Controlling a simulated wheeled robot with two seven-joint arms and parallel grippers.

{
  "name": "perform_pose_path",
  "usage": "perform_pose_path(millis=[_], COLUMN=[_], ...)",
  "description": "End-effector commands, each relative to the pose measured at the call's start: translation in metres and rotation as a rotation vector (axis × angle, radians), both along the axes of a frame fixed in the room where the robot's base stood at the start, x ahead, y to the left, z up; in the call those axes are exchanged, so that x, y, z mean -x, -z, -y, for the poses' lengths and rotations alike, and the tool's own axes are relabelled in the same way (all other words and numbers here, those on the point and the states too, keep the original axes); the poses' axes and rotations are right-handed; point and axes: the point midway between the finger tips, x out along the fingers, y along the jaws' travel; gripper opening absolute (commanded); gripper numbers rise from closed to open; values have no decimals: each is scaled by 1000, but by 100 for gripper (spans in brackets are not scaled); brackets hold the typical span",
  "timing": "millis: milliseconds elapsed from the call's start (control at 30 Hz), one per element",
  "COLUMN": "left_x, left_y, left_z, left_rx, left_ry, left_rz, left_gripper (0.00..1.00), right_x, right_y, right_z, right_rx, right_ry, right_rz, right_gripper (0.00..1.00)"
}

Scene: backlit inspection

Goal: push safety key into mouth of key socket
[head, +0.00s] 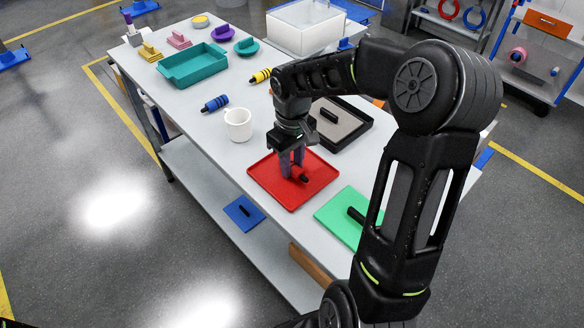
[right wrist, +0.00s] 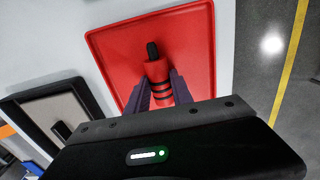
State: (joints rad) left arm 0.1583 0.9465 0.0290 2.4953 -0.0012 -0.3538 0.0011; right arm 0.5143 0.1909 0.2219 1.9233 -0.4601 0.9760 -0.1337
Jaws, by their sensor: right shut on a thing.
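A red cylinder with black bands and a black tip (right wrist: 157,71), which I take for the safety key, is between the two dark purple fingers of my right gripper in the right wrist view. My right gripper (head: 292,170) points down over a red tray (head: 267,176) and is shut on this cylinder. The cylinder lies low over the tray floor; whether it touches is unclear. In the head view the fingers hide most of it. I cannot make out for sure which thing is the key socket. My left gripper is not in view.
A white cup (head: 238,124) stands left of the red tray. A black-rimmed grey tray (head: 350,137) is behind it, and a green plate (head: 335,213) is to its right. Blue (head: 215,104) and yellow (head: 260,76) banded cylinders and a teal tray (head: 192,66) lie farther back.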

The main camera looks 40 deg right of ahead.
Motion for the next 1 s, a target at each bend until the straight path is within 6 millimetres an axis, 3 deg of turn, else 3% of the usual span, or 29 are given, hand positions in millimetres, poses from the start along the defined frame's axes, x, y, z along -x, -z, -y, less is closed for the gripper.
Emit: perform_pose_path(millis=[567,767,1000], left_x=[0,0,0], left_y=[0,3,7], left_z=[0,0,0], left_rx=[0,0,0], left_ry=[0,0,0], left_rz=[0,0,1], left_gripper=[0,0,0], right_x=[0,-1,-1], right_y=[-4,-28,-75], right_z=[0,0,0], right_rx=[1,2,1], right_ry=[0,0,1], right_rz=[1,5,5], right_gripper=[0,0,0])
